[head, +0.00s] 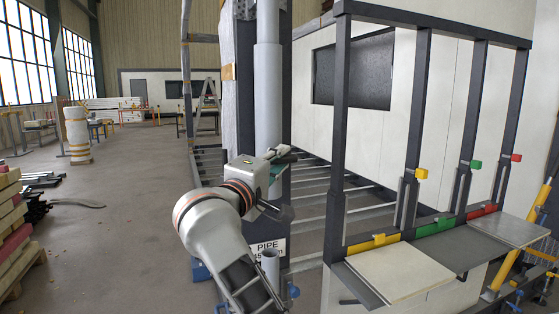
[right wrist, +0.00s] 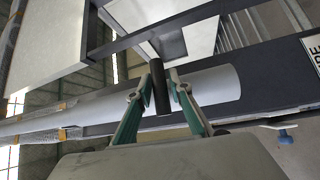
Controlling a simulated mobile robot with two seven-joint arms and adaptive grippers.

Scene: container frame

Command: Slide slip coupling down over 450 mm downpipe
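A pale grey downpipe (head: 267,20) stands upright along a dark column in the head view. A wider pale sleeve (head: 268,90) surrounds it lower down and looks like the slip coupling. In the right wrist view the sleeve (right wrist: 215,84) lies sideways and its end shows at right. My right gripper (right wrist: 164,72) has its green fingers closed around a short dark cylinder (right wrist: 159,92), a handle-like piece in front of the sleeve. In the head view my right gripper (head: 282,160) hides the sleeve's lower part. Whether the dark cylinder joins the sleeve is unclear. My left gripper is out of view.
A short open pipe (head: 270,266) stands low beside a sign (head: 267,246) reading PIPE. At right is a dark frame with a shelf (head: 396,270) and yellow, green and red markers. Bars (head: 330,201) run behind my gripper. The floor (head: 130,200) at left is mostly clear.

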